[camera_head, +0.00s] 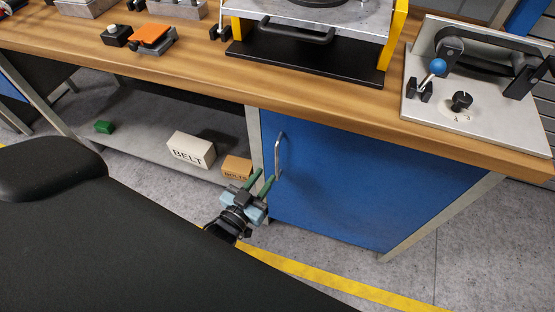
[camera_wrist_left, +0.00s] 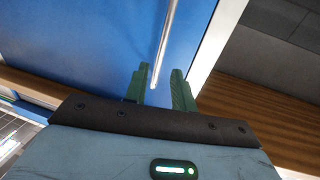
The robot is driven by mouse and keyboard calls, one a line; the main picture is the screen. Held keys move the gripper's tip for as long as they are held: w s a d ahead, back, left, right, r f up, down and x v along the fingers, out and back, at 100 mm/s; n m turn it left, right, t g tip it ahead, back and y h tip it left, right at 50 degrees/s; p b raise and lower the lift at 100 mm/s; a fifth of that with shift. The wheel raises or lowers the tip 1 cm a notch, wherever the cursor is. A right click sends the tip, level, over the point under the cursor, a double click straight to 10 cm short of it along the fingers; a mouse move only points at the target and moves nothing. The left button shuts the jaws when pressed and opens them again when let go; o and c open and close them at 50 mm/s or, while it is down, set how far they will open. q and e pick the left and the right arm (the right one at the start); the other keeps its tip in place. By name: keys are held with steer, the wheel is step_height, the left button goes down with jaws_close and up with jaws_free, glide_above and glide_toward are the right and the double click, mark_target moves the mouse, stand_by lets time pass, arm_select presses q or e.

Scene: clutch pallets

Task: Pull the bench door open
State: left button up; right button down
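The blue bench door (camera_head: 365,185) is shut flush under the wooden bench. Its upright metal bar handle (camera_head: 280,153) sits near the door's left edge. My left gripper (camera_head: 266,176) is in front of the handle's lower part, its green fingers pointing at the door. In the left wrist view the two fingers (camera_wrist_left: 158,72) are apart, and the handle (camera_wrist_left: 166,40) appears in the gap between them, its end near the fingertips. I cannot tell whether they touch it. The blue door (camera_wrist_left: 90,45) fills much of that view. My right gripper is out of view.
The bench top (camera_head: 190,70) carries fixtures, including a grey plate with a blue-knobbed lever (camera_head: 437,67). On the low shelf left of the door are a BELT box (camera_head: 190,150), a BOLTS box (camera_head: 237,168) and a green block (camera_head: 104,127). Floor before the door is clear.

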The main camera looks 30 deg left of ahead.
mark_target(276, 161)
arm_select(q)
steer(key=w, duration=0.7)
steer(key=shift+w+d, duration=0.2)
steer(key=shift+w, duration=0.1)
jaws_close()
